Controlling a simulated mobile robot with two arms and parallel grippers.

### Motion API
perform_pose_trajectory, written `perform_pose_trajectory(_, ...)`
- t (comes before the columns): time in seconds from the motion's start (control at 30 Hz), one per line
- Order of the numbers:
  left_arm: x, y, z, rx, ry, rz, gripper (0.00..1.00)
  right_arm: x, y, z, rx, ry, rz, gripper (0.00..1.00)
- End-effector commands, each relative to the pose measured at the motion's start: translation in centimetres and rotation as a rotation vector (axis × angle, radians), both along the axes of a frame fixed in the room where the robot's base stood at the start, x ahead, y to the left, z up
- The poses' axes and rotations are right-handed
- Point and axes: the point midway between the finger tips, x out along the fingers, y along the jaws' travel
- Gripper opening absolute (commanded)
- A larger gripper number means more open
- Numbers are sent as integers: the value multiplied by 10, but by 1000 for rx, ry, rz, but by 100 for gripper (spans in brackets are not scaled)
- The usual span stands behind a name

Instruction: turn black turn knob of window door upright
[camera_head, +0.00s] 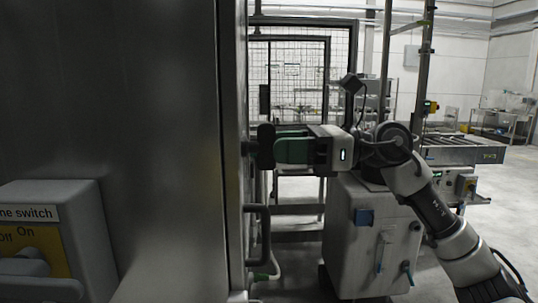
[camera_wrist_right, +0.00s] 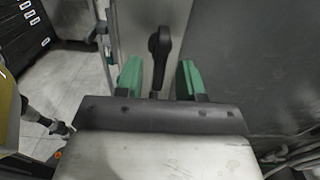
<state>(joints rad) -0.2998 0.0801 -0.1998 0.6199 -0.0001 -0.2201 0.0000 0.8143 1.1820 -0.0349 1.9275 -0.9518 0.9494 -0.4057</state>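The black turn knob (camera_wrist_right: 159,56) shows in the right wrist view on a grey metal surface. Its long handle runs nearly up and down in that picture. In the head view the dark knob (camera_head: 266,146) stands out sideways from the edge of the large metal panel. My right gripper (camera_wrist_right: 160,78) has its two green fingers apart, one on each side of the knob's lower end, with gaps showing. In the head view the right gripper (camera_head: 278,150) points left at the knob. My left gripper is not in view.
A black bar handle (camera_head: 262,236) sits below the knob on the panel's edge. A machine switch box (camera_head: 55,240) is at the lower left. A grey cabinet (camera_head: 370,235) stands behind my right arm. A mesh fence (camera_head: 300,75) is behind. Open floor lies at the right.

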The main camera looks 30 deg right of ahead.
Motion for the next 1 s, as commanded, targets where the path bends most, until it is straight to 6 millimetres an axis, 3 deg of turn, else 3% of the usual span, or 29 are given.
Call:
perform_pose_trajectory(0.1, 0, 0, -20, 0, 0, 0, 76, -13, -23, -7, -1, 0, -5, 38)
perform_pose_trajectory(0.4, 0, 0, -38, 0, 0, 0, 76, -37, -61, -4, -1, 2, -1, 38)
perform_pose_trajectory(1.0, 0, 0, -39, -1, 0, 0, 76, -40, -66, -1, -2, 1, 0, 38)
